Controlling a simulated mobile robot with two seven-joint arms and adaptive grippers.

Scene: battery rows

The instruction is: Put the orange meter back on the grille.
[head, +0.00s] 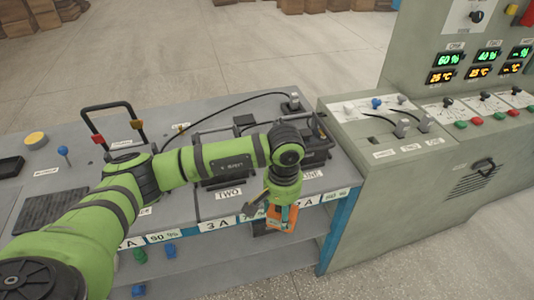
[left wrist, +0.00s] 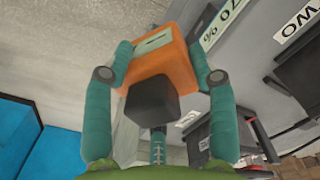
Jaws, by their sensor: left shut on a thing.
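The orange meter (head: 280,224) is held in my left gripper (head: 283,210), in front of the bench's front edge near its right end. In the left wrist view the orange meter (left wrist: 172,72) sits between the two teal fingers, with a pale panel at its top and a dark block in front of it. My left gripper (left wrist: 168,82) is shut on it. A dark ribbed grille (head: 50,208) lies bare on the left part of the bench top, well left of the gripper. My right gripper is not in view.
The grey bench (head: 65,182) carries black batteries, cables, a black-handled frame (head: 106,110), a blue knob (head: 63,151) and a yellow button (head: 35,139). A grey control cabinet (head: 365,215) stands to the right. My left arm crosses over the bench.

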